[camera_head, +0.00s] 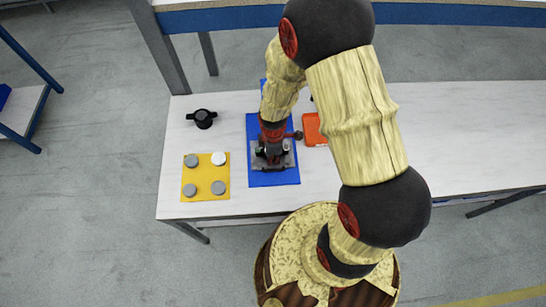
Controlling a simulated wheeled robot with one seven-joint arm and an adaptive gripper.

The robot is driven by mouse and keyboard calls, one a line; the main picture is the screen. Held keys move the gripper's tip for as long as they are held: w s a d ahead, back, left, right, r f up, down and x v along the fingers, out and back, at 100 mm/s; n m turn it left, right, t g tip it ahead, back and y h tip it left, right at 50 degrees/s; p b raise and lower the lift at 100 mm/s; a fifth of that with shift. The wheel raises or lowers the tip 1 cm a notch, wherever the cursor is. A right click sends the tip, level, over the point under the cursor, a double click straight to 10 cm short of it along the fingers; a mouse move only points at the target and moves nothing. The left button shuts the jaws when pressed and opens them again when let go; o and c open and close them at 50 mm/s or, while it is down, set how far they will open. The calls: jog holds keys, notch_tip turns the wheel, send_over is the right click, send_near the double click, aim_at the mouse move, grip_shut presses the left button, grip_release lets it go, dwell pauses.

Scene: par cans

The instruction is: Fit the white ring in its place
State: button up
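A small white round piece (218,158), likely the white ring, lies at the back right corner of a yellow mat (205,176). Its centre hole is too small to make out. My gripper (271,156) points down over a grey block (285,161) on a blue mat (261,179), right of the yellow mat. My wrist hides much of the block, and any place for a ring on it is not clear. I cannot see whether the fingers are open or touch anything.
Grey round pieces (190,160) sit at the other corners of the yellow mat. A black knobbed part (202,118) stands behind it. An orange tray (312,130) lies right of the blue mat, partly behind my arm. The white table (460,140) is clear at right.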

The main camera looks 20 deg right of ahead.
jog(key=o, duration=0.4)
notch_tip(320, 180, up, 12)
jog(key=shift+s, duration=0.1)
dwell(0.6)
dwell(0.4)
